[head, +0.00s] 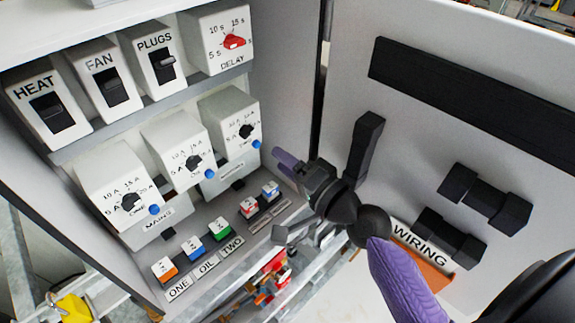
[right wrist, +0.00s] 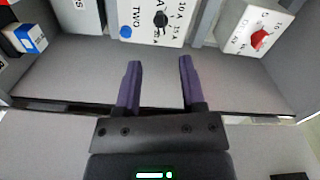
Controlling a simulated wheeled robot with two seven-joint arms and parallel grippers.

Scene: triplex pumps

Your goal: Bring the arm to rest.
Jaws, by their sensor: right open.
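My right gripper (head: 284,159) is in front of the open control cabinet, near the edge between its interior and the door on the right. Its arm comes in from the lower right. In the right wrist view, the two purple fingers of this gripper (right wrist: 159,78) stand apart with nothing between them. They point toward the cabinet's grey inner wall, and I see no contact with any switch or dial. My left gripper is not in view.
The cabinet holds HEAT (head: 47,108), FAN (head: 108,78) and PLUGS (head: 154,56) switches, a DELAY dial box (head: 219,38) with a red knob, and several black-knobbed dial boxes (head: 177,150). Coloured blocks (head: 219,229) sit below. The door (head: 345,75) carries black bars and a WIRING pocket (head: 424,246).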

